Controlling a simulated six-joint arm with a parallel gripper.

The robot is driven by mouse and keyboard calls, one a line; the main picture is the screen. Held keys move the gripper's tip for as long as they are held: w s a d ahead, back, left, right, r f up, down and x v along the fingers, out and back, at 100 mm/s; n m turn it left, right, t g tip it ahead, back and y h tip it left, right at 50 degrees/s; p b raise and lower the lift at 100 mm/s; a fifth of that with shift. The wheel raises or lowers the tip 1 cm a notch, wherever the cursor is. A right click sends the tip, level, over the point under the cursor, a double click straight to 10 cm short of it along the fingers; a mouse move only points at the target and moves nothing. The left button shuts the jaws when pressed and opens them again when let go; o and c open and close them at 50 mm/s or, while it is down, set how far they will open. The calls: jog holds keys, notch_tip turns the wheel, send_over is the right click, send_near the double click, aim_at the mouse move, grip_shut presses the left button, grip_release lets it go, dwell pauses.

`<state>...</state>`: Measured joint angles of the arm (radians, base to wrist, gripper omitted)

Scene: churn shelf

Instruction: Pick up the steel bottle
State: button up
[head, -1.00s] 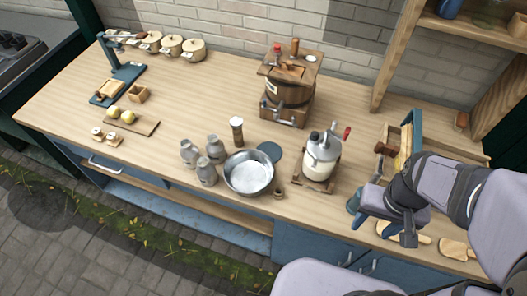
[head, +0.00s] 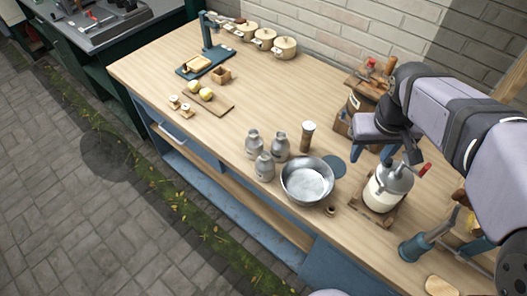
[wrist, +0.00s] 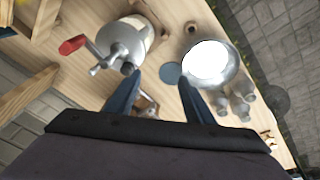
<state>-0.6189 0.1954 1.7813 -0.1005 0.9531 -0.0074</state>
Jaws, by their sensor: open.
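Three grey metal bottles stand upright in a close group on the wooden counter, left of the steel basin: a left one (head: 253,145), a right one (head: 280,148) and a front one (head: 264,168). I cannot tell which one is the steel bottle. In the wrist view the bottles (wrist: 240,98) show at the right, beside the basin, partly crowded together. My gripper (head: 374,154) is open and empty, held above the counter to the right of the bottles.
The steel basin (head: 307,181) stands right beside the bottles. A brown shaker with a white top (head: 307,136) is behind them. The counter left of the bottles is mostly clear.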

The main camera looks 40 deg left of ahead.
jog(key=a+f+n+y+b, duration=0.1)
jog(key=a+f+b, duration=0.15)
jog(key=a, duration=0.55)
jog(key=a+f+n+y+b, duration=0.1)
jog(key=a+f, duration=0.2)
jog(key=a, duration=0.5)
jog(key=n+y+b, duration=0.1)
jog(key=n+b, duration=0.1)
send_over(254, 145)
jog(key=d, duration=0.2)
notch_tip(254, 145, down, 4)
jog(key=shift+s+d+f, duration=0.1)
jog(key=shift+d, duration=0.05)
jog(key=f, duration=0.1)
jog(key=a+f+b, duration=0.1)
jog(key=shift+s+a+f, duration=0.15)
jog(key=shift+f, duration=0.2)
jog(key=shift+m, duration=0.3)
jog(key=shift+w+p+x, duration=0.2)
jog(key=shift+p+x, duration=1.35)
jog(key=shift+x, duration=2.25)
jog(key=shift+a, duration=0.1)
jog(key=shift+r, duration=0.1)
jog(key=c, duration=0.9)
jog(key=shift+r, duration=0.15)
